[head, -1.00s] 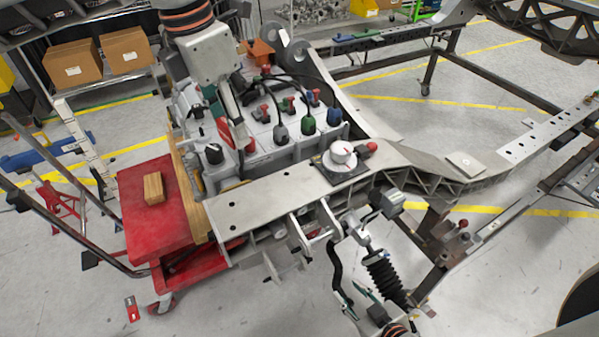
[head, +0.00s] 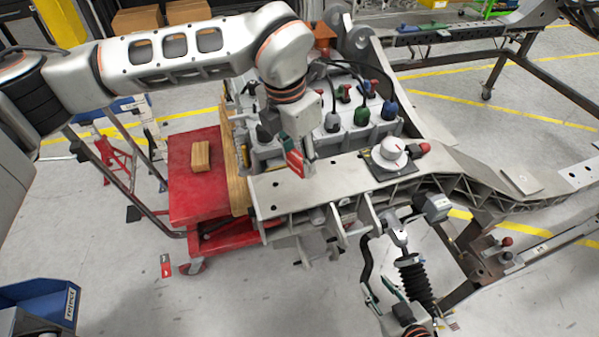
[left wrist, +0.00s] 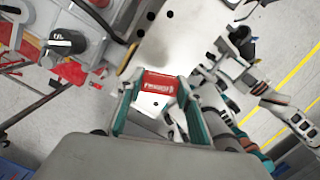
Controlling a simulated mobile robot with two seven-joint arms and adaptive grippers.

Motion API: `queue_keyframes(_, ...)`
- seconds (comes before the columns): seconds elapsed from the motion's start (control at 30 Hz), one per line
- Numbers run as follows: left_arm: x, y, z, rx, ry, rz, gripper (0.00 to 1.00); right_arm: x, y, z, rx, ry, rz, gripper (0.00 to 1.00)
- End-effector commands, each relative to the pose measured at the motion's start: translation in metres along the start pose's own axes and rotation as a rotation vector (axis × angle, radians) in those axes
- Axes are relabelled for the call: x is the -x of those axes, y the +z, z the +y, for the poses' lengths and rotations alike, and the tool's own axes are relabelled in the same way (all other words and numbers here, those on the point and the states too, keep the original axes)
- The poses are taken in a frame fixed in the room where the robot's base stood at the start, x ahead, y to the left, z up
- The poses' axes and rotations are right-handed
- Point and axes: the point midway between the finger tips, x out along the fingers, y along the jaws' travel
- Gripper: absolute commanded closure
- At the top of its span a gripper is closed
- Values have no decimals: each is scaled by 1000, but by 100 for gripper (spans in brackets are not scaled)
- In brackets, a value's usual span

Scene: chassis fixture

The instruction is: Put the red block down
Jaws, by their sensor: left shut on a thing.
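The red block (head: 294,162) has white markings and is held in my left gripper (head: 300,155) over the left part of the grey chassis beam (head: 290,192). In the left wrist view the red block (left wrist: 158,83) sits between the teal fingers of my left gripper (left wrist: 160,100), which are shut on it. I cannot tell whether its lower end touches the beam. My right gripper (head: 380,284) is at the lower right, in front of the beam, with its teal fingers apart and nothing visible between them.
A white round knob on a dark plate (head: 391,155) sits further right on the beam. A grey box with coloured connectors (head: 330,140) stands behind. A red cart (head: 200,205) with a wooden block (head: 201,156) is at left. The beam's top between gripper and knob is clear.

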Motion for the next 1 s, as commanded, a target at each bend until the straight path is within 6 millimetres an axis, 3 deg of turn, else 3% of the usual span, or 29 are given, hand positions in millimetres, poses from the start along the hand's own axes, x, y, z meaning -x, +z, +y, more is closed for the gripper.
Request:
queue_keyframes(0.27, -19, -3, 0, 0, -1, 1, 79, 1, -3, 1, 1, 1, 3, 67)
queue_keyframes(0.5, -51, -8, 0, 0, -1, 0, 79, 2, -7, 2, 1, 1, 8, 67)
queue_keyframes(0.9, -58, -8, 0, -1, 0, -1, 79, 0, -4, 1, 1, 1, 7, 67)
queue_keyframes(0.93, -57, -8, 0, -1, 0, -1, 60, 0, -5, 1, 1, 1, 7, 67)
queue_keyframes(1.0, -56, -8, 0, -1, 1, -1, 48, 0, -4, 1, 1, 1, 6, 67)
